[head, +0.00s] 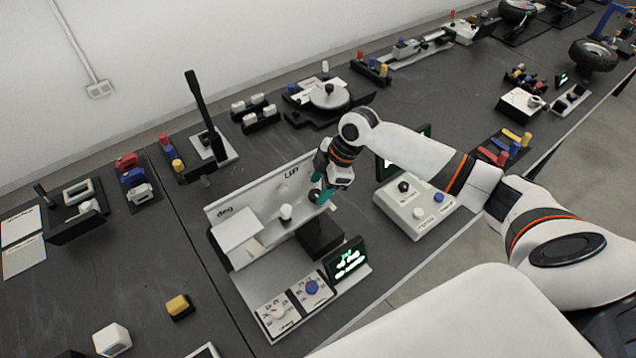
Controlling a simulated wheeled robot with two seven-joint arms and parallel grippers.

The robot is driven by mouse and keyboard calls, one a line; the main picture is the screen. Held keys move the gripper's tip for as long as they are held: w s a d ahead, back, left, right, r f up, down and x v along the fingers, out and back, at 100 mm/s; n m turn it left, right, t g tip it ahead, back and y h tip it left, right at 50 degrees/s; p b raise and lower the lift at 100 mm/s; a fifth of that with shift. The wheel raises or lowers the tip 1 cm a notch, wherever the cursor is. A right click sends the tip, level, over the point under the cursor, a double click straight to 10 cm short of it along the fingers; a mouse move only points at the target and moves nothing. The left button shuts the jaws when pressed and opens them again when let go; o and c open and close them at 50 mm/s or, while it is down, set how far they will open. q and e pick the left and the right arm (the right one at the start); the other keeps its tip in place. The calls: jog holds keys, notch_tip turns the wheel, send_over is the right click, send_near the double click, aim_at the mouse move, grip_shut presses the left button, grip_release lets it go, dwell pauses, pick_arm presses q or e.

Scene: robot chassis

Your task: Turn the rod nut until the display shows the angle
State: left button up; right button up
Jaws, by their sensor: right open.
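The light-grey rod station (262,192) stands on the dark bench, with "deg" printed at the left of its back wall. Its black display (346,260) shows small green text, too small to read surely. A white knob-like piece (286,213) sits in front of the back wall, and a black block (320,238) stands right of it. My right gripper (321,194) is open at the right end of the station, teal fingertips pointing down. A dark round part lies between or behind the fingertips; I cannot tell whether it is the rod nut or whether they touch it. My left gripper is out of view.
A control panel with a white dial (278,312) and a blue dial (312,287) lies along the station's front. A grey button box (415,212) stands to the right, under my right arm. A lever stand (206,130) is behind left. A yellow-topped block (179,306) lies front left.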

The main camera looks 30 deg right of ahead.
jog(key=shift+a+f, duration=0.2)
jog(key=shift+f, duration=0.35)
jog(key=shift+a+f, duration=0.1)
jog(key=shift+f, duration=0.1)
jog(key=shift+c, duration=0.4)
jog(key=c, duration=0.9)
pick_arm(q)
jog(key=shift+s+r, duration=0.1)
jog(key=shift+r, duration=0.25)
pick_arm(e)
jog(key=shift+m, duration=0.3)
